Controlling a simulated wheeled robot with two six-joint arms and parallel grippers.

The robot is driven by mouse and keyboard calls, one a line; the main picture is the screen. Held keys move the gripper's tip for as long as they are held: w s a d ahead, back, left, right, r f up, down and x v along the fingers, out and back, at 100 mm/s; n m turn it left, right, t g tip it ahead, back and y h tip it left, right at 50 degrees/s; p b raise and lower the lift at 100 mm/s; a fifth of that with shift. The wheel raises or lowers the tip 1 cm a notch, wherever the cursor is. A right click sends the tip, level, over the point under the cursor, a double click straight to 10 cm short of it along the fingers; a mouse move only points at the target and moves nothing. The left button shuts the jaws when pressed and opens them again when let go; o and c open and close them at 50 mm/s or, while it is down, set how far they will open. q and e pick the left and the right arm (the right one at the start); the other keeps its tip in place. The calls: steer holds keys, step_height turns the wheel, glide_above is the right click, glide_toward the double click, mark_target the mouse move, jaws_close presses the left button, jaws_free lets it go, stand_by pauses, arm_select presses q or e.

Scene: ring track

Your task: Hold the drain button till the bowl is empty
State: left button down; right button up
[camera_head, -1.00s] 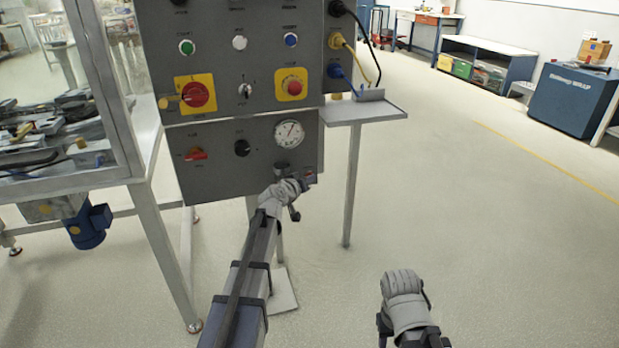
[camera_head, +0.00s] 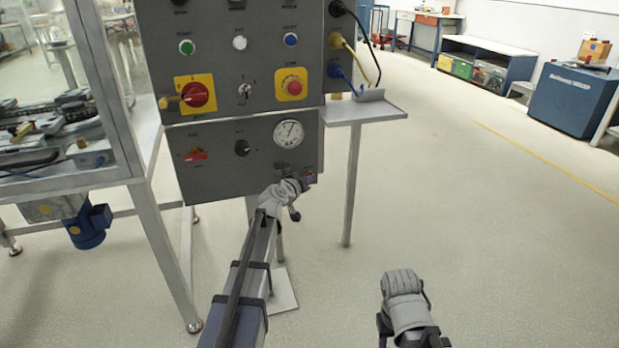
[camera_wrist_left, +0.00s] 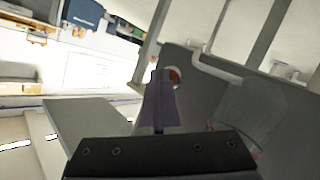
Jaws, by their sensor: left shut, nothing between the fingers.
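My left gripper (camera_head: 309,180) is shut and empty, with its tips at the lower right corner of the grey control panel (camera_head: 222,178). In the left wrist view its closed fingers (camera_wrist_left: 160,95) point at the panel. A round orange-red button with a pale ring (camera_wrist_left: 175,77) shows just behind the fingertips, partly hidden by them. I cannot tell whether the fingers touch or press it. No bowl can be made out clearly. My right gripper (camera_head: 404,290) hangs over bare floor at lower right; its fingers are hidden.
The panel carries a gauge (camera_head: 289,133), a red emergency stop (camera_head: 291,88) and a red rotary switch (camera_head: 196,95). A glass-sided machine (camera_head: 106,75) stands at left. A small shelf (camera_head: 362,112) on a post juts out at right. The floor beyond is open.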

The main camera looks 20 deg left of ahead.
stand_by(0.4)
arm_select(q)
steer(key=shift+s+d, duration=0.45)
steer(key=shift+s, duration=0.2)
steer(key=shift+s, duration=0.1)
steer(key=s+d, duration=0.1)
steer(key=s, duration=0.1)
steer(key=s+d, duration=0.2)
stand_by(0.4)
